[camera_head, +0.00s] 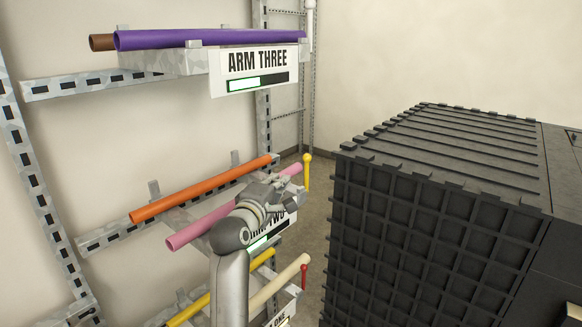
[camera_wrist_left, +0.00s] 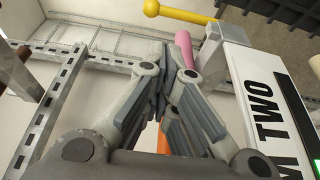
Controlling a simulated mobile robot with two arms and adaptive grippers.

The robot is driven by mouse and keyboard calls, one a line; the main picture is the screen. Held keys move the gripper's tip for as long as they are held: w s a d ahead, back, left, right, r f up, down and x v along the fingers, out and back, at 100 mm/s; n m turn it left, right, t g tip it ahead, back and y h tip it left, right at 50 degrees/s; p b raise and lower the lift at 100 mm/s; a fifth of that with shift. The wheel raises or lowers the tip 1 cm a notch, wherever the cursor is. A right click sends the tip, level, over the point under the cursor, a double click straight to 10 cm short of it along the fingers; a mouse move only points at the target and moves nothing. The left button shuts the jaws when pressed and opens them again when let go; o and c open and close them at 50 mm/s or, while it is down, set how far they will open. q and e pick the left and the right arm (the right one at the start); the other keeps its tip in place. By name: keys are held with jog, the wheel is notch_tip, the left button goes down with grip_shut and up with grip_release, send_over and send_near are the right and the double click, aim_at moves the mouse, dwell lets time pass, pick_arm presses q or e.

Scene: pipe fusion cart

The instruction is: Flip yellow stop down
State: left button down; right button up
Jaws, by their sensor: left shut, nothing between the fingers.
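The yellow stop (camera_head: 306,172), a short bar with a ball at its top, stands upright at the outer end of the rack arm labelled ARM TWO (camera_head: 283,222). It also shows at the top of the left wrist view (camera_wrist_left: 185,13), with its ball toward the left. My left gripper (camera_head: 289,190) is just left of the stop and slightly lower in the head view, over the ARM TWO sign. Its fingers (camera_wrist_left: 177,52) are shut and empty, and they appear apart from the stop. My right gripper is in neither view.
A pink pipe (camera_head: 200,227) and an orange pipe (camera_head: 200,190) lie on the rack close to my gripper. ARM THREE (camera_head: 254,75) with a purple pipe (camera_head: 200,38) is above. A red stop (camera_head: 304,277) is below. A black ribbed box (camera_head: 420,220) stands right, with a gap between.

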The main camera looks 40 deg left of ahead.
aim_at(306, 174)
pick_arm(q)
jog(key=p+x, duration=0.1)
jog(key=x, duration=0.7)
jog(key=shift+w+a+p, duration=0.15)
jog(key=shift+w+p, duration=0.1)
jog(key=shift+p, duration=0.1)
jog(key=shift+w+a, duration=0.15)
jog(key=shift+w, duration=0.35)
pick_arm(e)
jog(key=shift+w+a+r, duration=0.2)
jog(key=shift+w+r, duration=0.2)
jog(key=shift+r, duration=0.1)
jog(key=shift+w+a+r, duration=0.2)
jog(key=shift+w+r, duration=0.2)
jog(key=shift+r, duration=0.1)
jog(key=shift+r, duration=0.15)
